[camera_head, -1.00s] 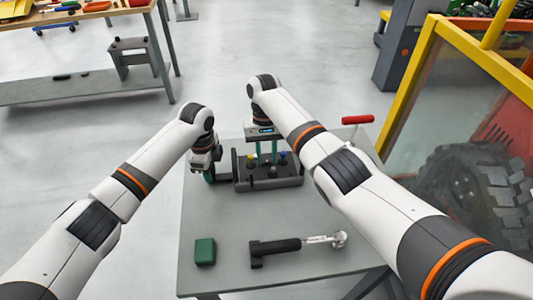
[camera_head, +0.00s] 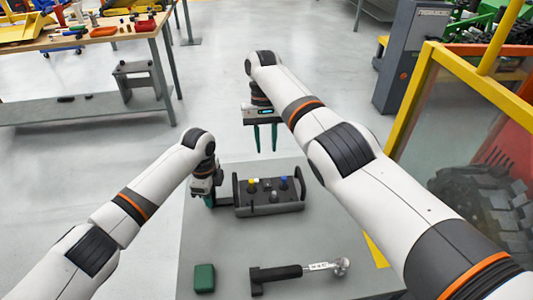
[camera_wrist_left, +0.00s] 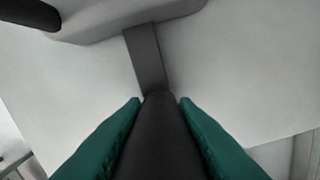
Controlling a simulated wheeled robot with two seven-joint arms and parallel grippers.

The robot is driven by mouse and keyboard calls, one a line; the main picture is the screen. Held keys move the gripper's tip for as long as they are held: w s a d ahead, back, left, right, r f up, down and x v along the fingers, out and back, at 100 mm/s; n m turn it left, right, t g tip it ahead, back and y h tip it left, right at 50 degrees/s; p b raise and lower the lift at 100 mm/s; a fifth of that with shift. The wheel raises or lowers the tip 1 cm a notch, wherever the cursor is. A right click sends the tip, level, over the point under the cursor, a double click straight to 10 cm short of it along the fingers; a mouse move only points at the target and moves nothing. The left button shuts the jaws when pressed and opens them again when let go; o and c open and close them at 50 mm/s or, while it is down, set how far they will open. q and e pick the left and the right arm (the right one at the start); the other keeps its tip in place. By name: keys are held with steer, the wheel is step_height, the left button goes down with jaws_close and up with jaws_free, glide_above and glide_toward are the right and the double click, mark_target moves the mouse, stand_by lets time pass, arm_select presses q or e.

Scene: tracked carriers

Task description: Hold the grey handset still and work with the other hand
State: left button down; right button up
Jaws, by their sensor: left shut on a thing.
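The grey handset (camera_head: 270,208) is a dark box with raised sides and small yellow, blue and grey knobs on top. It stands near the far edge of the grey table. My left gripper (camera_head: 208,198) is at its left side. In the left wrist view, the teal fingers of my left gripper (camera_wrist_left: 160,112) are shut on a dark bar of the handset (camera_wrist_left: 158,135), with a grey strip running from it to a larger grey body. My right gripper (camera_head: 265,138) hangs beyond the handset, apart from it, its two teal fingers spread and empty.
A dark green box (camera_head: 204,278) and a black-handled tool (camera_head: 277,273) with a shiny head lie on the grey table (camera_head: 225,245) nearer me. A yellow-framed clear guard (camera_head: 407,95) stands right. A workbench (camera_head: 80,38) stands far left. Floor beyond the table is clear.

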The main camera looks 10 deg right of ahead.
stand_by(0.4)
arm_select(q)
steer(key=c, duration=1.1)
jaws_free()
steer(key=shift+o, duration=0.2)
